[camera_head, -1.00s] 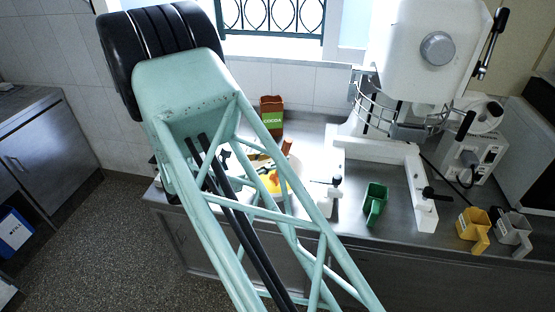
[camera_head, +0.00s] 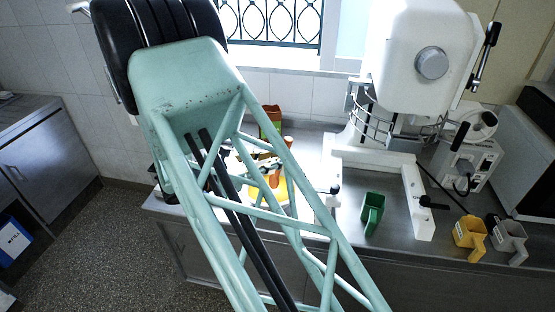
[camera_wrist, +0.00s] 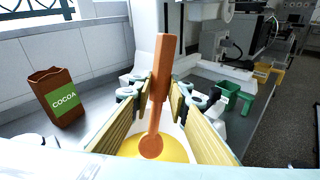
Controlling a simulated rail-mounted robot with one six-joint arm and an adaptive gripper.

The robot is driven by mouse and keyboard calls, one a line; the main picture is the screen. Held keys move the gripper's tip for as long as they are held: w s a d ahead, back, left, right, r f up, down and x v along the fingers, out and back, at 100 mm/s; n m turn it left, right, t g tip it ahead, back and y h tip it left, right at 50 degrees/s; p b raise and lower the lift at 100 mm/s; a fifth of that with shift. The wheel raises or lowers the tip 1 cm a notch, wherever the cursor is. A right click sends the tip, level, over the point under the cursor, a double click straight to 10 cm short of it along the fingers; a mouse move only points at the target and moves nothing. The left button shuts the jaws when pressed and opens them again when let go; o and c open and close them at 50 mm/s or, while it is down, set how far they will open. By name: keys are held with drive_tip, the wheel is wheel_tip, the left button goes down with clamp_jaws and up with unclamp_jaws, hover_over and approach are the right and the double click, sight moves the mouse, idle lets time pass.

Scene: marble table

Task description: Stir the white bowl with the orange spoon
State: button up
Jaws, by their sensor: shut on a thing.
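The orange spoon (camera_wrist: 162,70) stands nearly upright between my gripper's fingers (camera_wrist: 158,98) in the wrist view, its handle up and its round end low. My gripper is shut on it. The round end shows against the yellow contents of the white bowl (camera_wrist: 178,134); I cannot tell how deep it is. My fingers hide the bowl's sides. In the head view, the orange spoon (camera_head: 275,178) shows through my arm's green frame, by the yellow contents. My arm covers much of the bowl there.
A white machine (camera_head: 420,70) stands at the right. A green scoop (camera_head: 373,211), a yellow scoop (camera_head: 470,236) and a grey scoop (camera_head: 510,240) are along the counter. Some steel counter (camera_head: 340,225) is bare.

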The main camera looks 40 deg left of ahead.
drive_tip(key=shift+w+d+r+p, duration=0.15)
drive_tip(key=shift+r+p, duration=0.35)
drive_tip(key=shift+r, duration=0.9)
drive_tip(key=shift+d+r+p, duration=0.15)
drive_tip(key=shift+r+p, duration=0.35)
drive_tip(key=shift+r, duration=0.85)
drive_tip(key=shift+r, duration=0.1)
wheel_tip(320, 180, up, 5)
drive_tip(key=shift+f+p, duration=0.1)
drive_tip(key=shift+p, duration=0.85)
drive_tip(key=shift+w, duration=0.1)
